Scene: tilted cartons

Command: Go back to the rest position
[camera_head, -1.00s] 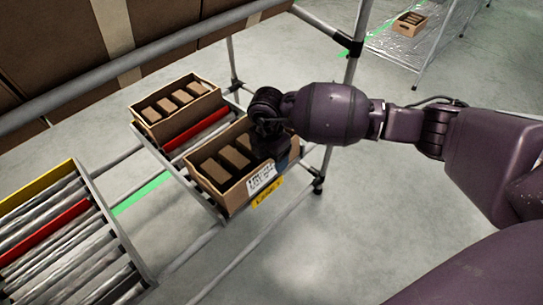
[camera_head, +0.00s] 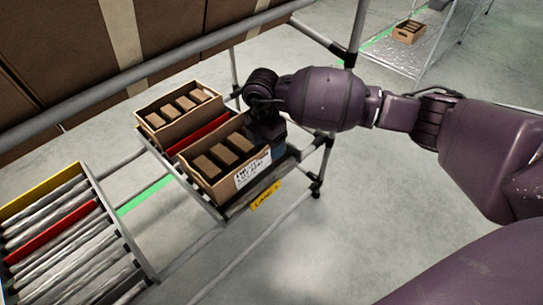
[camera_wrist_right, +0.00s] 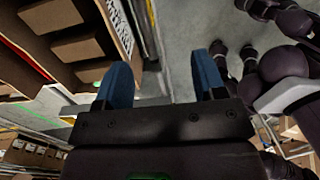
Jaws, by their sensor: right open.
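My right gripper (camera_wrist_right: 161,85) shows in the right wrist view with its two blue fingers spread apart and nothing between them. In the head view, my right gripper (camera_head: 277,138) is at the right end of the near open carton (camera_head: 243,178), mostly hidden behind my wrist. This carton holds several brown boxes and has a white label on its front. It also shows at the left of the right wrist view (camera_wrist_right: 121,28). I cannot tell whether the gripper touches it. My left gripper is not in view.
A second carton (camera_head: 158,139) with brown boxes stands behind, past a red strip (camera_head: 200,133). An empty roller rack (camera_head: 98,232) is at lower left. Rack posts (camera_head: 355,35) and large cartons (camera_head: 50,60) stand close by. Floor at lower middle is clear.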

